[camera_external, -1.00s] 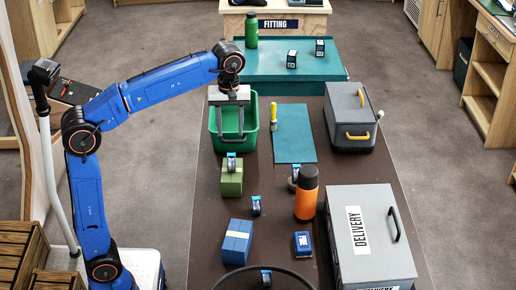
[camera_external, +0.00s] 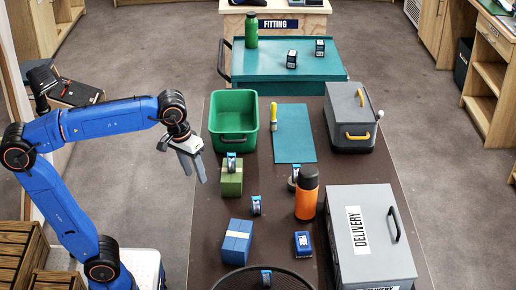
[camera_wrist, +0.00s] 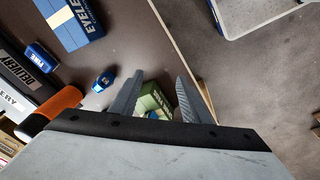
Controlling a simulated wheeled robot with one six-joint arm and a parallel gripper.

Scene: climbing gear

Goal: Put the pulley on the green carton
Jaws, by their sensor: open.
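The green carton (camera_external: 231,182) stands on the brown table, left of centre. A blue and dark pulley (camera_external: 231,161) sits on top of it, upright. My gripper (camera_external: 194,172) is open and empty, tilted downward beside the table's left edge, to the left of the carton and apart from it. In the wrist view the green carton (camera_wrist: 153,101) shows beyond and between the open fingers (camera_wrist: 160,77); the pulley on it is hard to make out there. Another blue pulley (camera_external: 256,205) stands on the table right of the carton; it also shows in the wrist view (camera_wrist: 104,81).
An empty-looking green bin (camera_external: 234,96) is behind the carton. A blue carton (camera_external: 237,243) stands in front, with an orange bottle (camera_external: 306,195), a small blue box (camera_external: 303,244) and a grey delivery case (camera_external: 372,237) to the right. Another pulley (camera_external: 294,178) is partly behind the bottle.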

